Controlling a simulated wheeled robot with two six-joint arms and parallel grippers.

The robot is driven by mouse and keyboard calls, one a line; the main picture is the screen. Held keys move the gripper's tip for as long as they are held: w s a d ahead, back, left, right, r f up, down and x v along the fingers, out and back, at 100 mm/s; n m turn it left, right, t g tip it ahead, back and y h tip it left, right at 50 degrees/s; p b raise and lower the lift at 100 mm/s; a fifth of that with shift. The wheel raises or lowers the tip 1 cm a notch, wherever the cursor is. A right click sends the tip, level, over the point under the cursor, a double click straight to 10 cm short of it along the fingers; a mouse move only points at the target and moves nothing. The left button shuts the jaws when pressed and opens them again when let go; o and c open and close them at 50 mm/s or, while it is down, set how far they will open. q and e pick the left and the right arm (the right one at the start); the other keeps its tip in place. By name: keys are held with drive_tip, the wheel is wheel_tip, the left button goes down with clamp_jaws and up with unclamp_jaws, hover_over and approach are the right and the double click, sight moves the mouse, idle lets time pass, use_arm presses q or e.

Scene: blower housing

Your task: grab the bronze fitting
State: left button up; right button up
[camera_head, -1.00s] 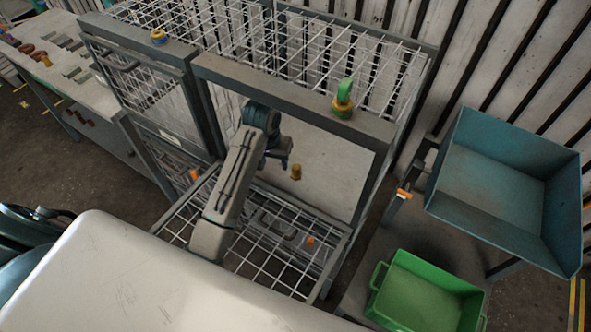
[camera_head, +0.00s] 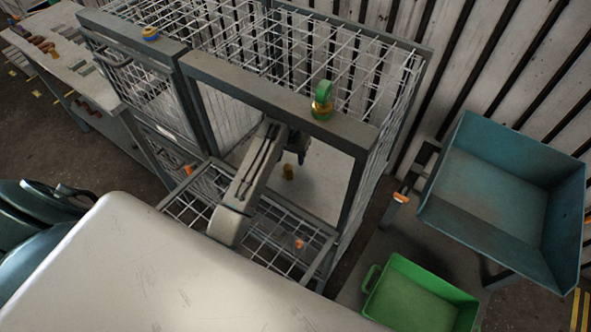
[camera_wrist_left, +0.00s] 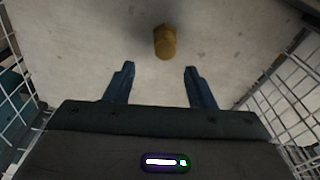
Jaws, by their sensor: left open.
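The bronze fitting (camera_head: 288,172) is a small brassy cylinder on the pale floor inside the wire cage. In the left wrist view the fitting (camera_wrist_left: 165,42) lies beyond the fingertips, roughly centred between them, and apart from both. My left gripper (camera_wrist_left: 158,68) is open and empty. In the head view my left gripper (camera_head: 297,150) is inside the cage, close to the fitting, and partly hidden by my forearm. My right gripper is not in view.
The wire cage (camera_head: 240,85) has a grey frame bar (camera_head: 255,90) above my arm and mesh sides. A green bin (camera_head: 420,298) and a blue tray (camera_head: 490,190) stand to the right. A bench (camera_head: 75,65) with small parts is at the far left.

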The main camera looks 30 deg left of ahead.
sight(288, 167)
use_arm(q)
drive_tip(key=f, duration=0.1)
drive_tip(key=p, duration=0.1)
drive_tip(key=s+a+f+p, duration=0.1)
drive_tip(key=shift+f, duration=0.35)
drive_tip(key=shift+w+d+f+p, duration=0.1)
drive_tip(key=shift+f+p, duration=0.15)
drive_tip(key=shift+f, duration=0.35)
drive_tip(key=shift+w+d+f+p, duration=0.1)
drive_tip(key=shift+f+p, duration=0.1)
drive_tip(key=shift+f, duration=0.4)
drive_tip(key=shift+w+d+f, duration=0.1)
drive_tip(key=shift+f, duration=0.45)
clamp_jaws()
